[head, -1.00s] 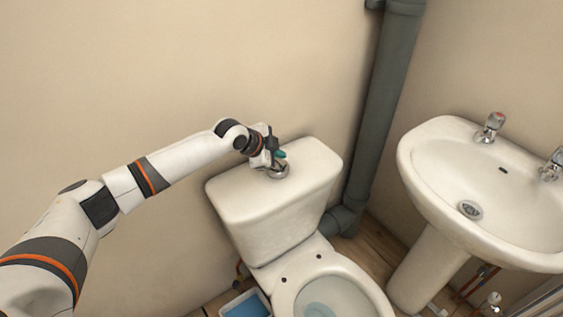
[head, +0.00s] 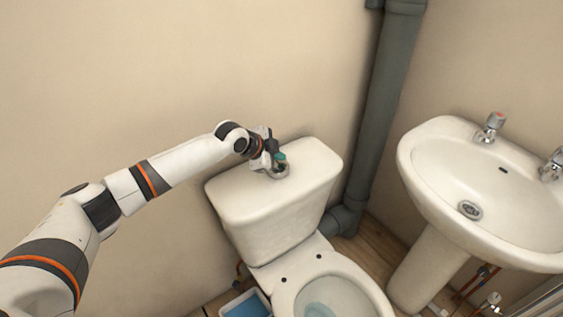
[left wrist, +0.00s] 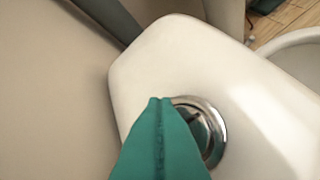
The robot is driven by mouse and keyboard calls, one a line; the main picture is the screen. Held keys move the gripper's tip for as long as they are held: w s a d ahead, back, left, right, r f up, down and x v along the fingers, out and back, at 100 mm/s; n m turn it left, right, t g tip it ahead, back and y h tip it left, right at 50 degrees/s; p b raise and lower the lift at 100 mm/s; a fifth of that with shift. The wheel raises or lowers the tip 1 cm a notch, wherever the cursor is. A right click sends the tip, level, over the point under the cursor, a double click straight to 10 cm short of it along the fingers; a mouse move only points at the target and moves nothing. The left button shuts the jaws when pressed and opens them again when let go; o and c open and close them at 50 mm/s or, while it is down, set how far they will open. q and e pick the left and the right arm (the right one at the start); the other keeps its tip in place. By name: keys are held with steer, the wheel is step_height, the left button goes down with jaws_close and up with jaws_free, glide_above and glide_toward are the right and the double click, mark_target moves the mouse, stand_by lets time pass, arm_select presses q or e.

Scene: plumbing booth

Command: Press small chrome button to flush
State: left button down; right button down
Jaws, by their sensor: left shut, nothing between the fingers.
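The small chrome button (left wrist: 206,130) is round and set in the top of the white cistern lid (head: 232,192). In the left wrist view the green fingertips of my left gripper (left wrist: 160,103) are together and cover its left part. In the head view the chrome ring (head: 279,172) shows just below my left gripper (head: 279,159), which is over it. The gripper is shut and empty. I cannot tell whether the fingertips touch the button. My right gripper is not in view.
The toilet bowl (head: 345,290) stands in front of the cistern. A grey waste pipe (head: 384,105) runs up the wall on the right. A washbasin (head: 440,170) stands further right. A blue-filled tray (head: 243,305) lies on the floor beside the toilet.

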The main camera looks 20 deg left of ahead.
mark_target(278, 164)
arm_select(q)
steer(key=shift+f, duration=0.55)
stand_by(0.6)
steer(key=shift+r, duration=0.15)
steer(key=shift+r+p, duration=0.65)
steer(key=shift+r, duration=0.15)
step_height(278, 164, up, 5)
steer(key=p, duration=0.4)
steer(key=shift+r+p, duration=0.1)
steer(key=shift+p, duration=0.2)
stand_by(0.4)
